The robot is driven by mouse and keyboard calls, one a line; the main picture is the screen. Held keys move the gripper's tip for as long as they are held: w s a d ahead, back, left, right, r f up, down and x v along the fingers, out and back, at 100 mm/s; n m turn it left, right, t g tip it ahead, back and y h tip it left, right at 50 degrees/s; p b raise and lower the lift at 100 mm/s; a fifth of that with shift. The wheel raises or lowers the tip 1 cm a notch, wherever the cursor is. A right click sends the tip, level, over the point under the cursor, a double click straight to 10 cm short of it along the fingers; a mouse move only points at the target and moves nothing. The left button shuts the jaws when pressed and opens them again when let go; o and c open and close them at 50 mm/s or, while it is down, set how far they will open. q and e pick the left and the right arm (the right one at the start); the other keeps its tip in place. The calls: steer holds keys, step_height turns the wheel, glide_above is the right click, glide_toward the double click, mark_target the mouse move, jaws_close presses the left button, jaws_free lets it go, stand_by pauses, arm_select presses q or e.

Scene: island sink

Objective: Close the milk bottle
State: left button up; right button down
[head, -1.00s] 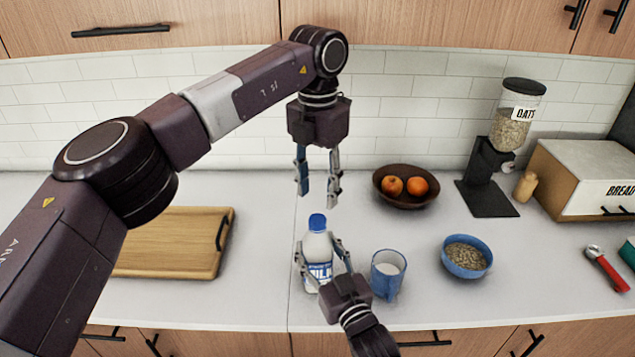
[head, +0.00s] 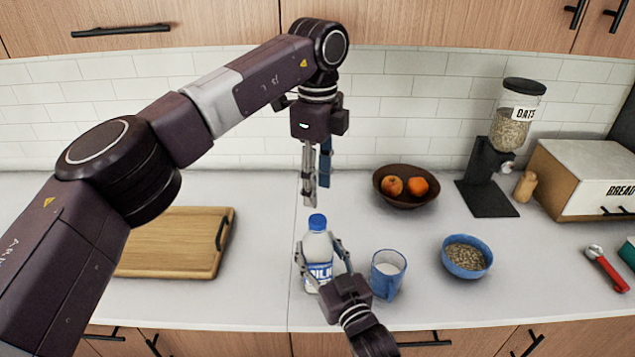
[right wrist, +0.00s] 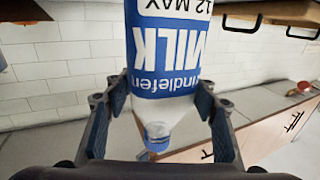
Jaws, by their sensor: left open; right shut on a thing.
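The white milk bottle (head: 319,272) with a blue label stands upright on the counter (head: 270,285). A blue cap (head: 317,221) sits on its top; I cannot tell how tightly. My right gripper (head: 319,250) is shut on the bottle's sides from the front. In the right wrist view the bottle (right wrist: 168,60) appears upside down between the fingers of that gripper (right wrist: 160,105), with the cap (right wrist: 158,136) at the lower end. My left gripper (head: 316,194) points down just above the cap. It is open and empty, its fingers nearly in line with the camera.
A blue mug (head: 386,275) stands close to the right of the bottle. A blue bowl of grains (head: 466,257) and a brown fruit bowl (head: 406,187) lie farther right. A wooden board (head: 170,243) lies on the left. The counter between board and bottle is clear.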

mark_target(318, 219)
arm_select(q)
steer(key=n, duration=0.4)
steer(key=shift+r+n, duration=0.15)
steer(key=shift+n, duration=0.25)
steer(key=shift+f, duration=4.05)
steer(key=shift+c, duration=0.4)
